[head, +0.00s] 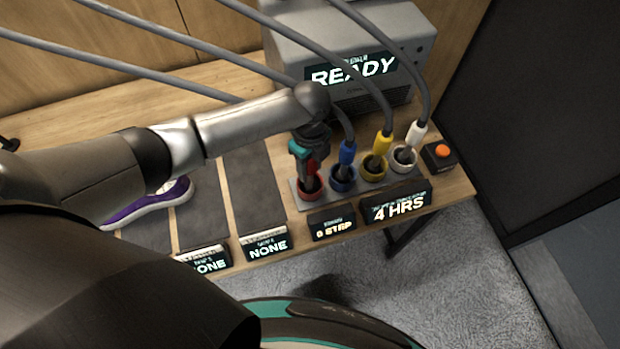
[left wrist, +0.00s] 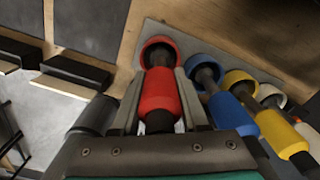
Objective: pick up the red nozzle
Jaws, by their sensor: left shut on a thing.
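The red nozzle (left wrist: 160,95) is between the fingers of my left gripper (left wrist: 158,108), which is shut on it. In the left wrist view its tip points into the red-rimmed holder cup (left wrist: 158,43). In the head view the left gripper (head: 306,158) reaches down over the red nozzle (head: 311,168), which stands at the red cup (head: 311,190), the leftmost of the row. The gripper partly hides the nozzle there. I cannot tell whether its tip is still inside the cup. My right gripper is not in view.
Blue (head: 347,153), yellow (head: 382,144) and white (head: 416,132) nozzles with grey hoses stand in cups to the right. A grey machine reading READY (head: 352,70) is behind. Small display signs (head: 396,206) line the front edge. A purple sneaker (head: 150,205) lies at left.

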